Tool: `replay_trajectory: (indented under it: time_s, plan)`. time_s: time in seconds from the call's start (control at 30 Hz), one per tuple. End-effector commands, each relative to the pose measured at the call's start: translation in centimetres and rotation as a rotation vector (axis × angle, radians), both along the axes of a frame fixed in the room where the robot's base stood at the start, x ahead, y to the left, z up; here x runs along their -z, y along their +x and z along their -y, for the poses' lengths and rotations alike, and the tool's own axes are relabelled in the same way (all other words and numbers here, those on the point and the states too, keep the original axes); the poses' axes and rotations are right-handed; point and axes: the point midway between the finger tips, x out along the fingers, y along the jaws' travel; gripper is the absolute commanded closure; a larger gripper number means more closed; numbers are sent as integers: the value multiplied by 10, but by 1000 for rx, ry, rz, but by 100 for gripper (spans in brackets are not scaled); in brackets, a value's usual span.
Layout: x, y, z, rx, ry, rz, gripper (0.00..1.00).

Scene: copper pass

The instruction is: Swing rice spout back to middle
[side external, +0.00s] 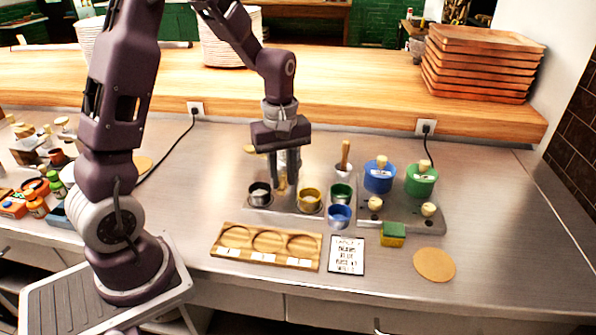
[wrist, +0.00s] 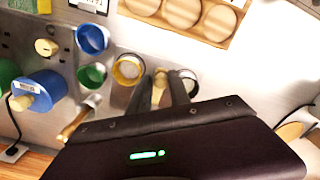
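My gripper (side external: 286,180) points down over the metal stand, between a cup with pale contents (side external: 260,195) and a yellow cup (side external: 311,202). In the wrist view, its two dark fingers (wrist: 163,88) stand a little apart. A small tan wooden piece (wrist: 160,78) shows between their tips; it also shows beside the fingers in the side view (side external: 281,184). Whether the fingers press on it cannot be told. No spout is clearly labelled as rice. The cup with pale contents (wrist: 190,77) and the yellow cup (wrist: 128,70) flank the fingers in the wrist view.
A green cup (side external: 341,194) and blue cup (side external: 339,217) stand close on the right. Blue (side external: 379,182) and green (side external: 420,187) canisters with wooden knobs stand beyond them. A wooden tray (side external: 265,247) and sign card (side external: 347,255) lie in front.

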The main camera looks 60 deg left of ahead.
Motion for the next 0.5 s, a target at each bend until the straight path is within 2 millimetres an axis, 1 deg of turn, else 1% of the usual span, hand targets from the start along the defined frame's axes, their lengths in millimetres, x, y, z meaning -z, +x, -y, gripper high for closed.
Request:
replay_trajectory:
  time_s: [0.33, 0.5]
  plan:
    - [-1, 1, 1, 1, 0, 0, 64]
    - [-16, 1, 1, 1, 0, 3, 64]
